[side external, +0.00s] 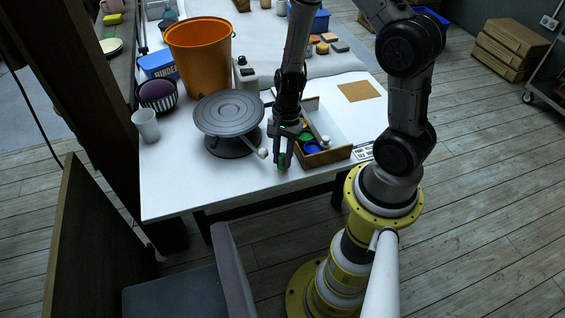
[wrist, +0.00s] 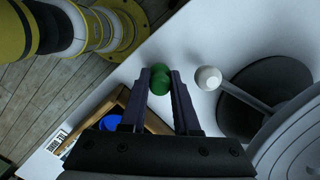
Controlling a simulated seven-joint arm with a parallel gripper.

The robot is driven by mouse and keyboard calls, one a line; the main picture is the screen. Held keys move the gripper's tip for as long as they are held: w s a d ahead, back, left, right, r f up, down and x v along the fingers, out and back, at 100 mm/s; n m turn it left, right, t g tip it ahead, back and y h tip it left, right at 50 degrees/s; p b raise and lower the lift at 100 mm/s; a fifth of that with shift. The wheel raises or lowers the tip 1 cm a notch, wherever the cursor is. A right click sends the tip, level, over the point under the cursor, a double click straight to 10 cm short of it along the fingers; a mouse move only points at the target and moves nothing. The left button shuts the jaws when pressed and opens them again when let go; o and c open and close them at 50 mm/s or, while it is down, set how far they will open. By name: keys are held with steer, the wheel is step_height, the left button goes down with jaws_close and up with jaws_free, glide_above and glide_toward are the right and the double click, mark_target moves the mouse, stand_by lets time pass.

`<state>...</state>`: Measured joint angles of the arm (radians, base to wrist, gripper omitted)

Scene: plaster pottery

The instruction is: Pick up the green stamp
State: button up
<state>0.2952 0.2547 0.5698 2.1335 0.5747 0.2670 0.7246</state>
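The green stamp shows a round green knob (wrist: 159,81) in the wrist view, with a darker green part under it. In the side view the stamp (side external: 282,161) is a small green patch at my fingertips, near the front edge of the white table. My gripper (wrist: 161,84) points down, with one finger on each side of the knob. Whether the stamp's base touches the table is hard to see.
A wooden tray (side external: 334,154) with blue and green round things stands right of my gripper. A grey turntable (side external: 229,113) stands left, with a white ball (wrist: 208,78) on a rod beside it. An orange bucket (side external: 199,55) is farther back. The front-left table is clear.

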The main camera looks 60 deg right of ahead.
mark_target(282, 156)
jaws_close()
steer(key=shift+r, duration=0.1)
steer(key=shift+r, duration=0.45)
step_height(282, 156, up, 3)
steer(key=shift+s+f, duration=0.1)
steer(key=shift+f, duration=0.1)
steer(key=s+a+r, duration=0.2)
steer(key=s+r, duration=0.7)
steer(key=s, duration=0.4)
steer(key=shift+s+a+r, duration=0.2)
steer(key=shift+s+a, duration=0.05)
steer(key=shift+s, duration=0.05)
